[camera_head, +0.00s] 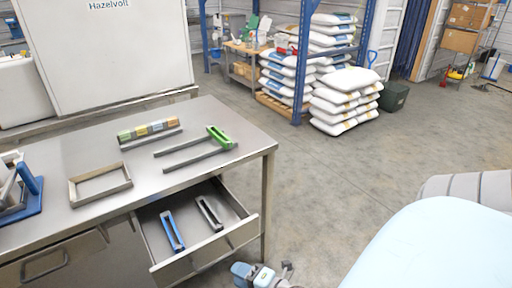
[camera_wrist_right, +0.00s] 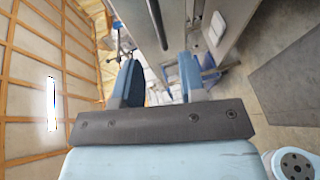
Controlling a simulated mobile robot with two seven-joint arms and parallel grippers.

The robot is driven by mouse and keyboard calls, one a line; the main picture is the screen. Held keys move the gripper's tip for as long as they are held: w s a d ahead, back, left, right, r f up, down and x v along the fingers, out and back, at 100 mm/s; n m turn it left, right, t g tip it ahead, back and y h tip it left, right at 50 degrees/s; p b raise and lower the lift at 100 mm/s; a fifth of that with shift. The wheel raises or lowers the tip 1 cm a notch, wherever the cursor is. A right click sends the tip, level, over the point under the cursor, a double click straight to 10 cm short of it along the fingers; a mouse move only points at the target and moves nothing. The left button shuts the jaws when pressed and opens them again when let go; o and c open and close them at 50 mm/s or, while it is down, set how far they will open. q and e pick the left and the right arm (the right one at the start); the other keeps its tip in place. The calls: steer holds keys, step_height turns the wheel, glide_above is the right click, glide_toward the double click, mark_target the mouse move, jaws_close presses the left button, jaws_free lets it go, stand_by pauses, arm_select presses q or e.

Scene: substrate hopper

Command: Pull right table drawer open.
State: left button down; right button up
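The right table drawer (camera_head: 213,248) stands pulled out from under the grey metal table (camera_head: 222,116), its inside showing. A blue-edged bracket (camera_head: 172,231) and a dark grey bracket (camera_head: 209,213) lie in it. My right gripper (camera_head: 263,273) is low at the bottom edge of the head view, in front of and right of the drawer front, apart from it. In the right wrist view its two blue fingers (camera_wrist_right: 159,78) are spread with nothing gripped between them. A dark bar (camera_wrist_right: 156,22), perhaps the drawer's handle, is beyond the fingertips. My left gripper is not in view.
A closed left drawer (camera_head: 45,262) has a handle. On the table are a grey frame (camera_head: 100,184), a row of coloured blocks (camera_head: 147,131), a green-ended fork-shaped part (camera_head: 218,138) and a blue stand (camera_head: 22,203). White sacks (camera_head: 345,101) are stacked behind.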

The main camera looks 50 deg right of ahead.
steer(key=shift+v, duration=2.45)
steer(key=shift+w, duration=0.1)
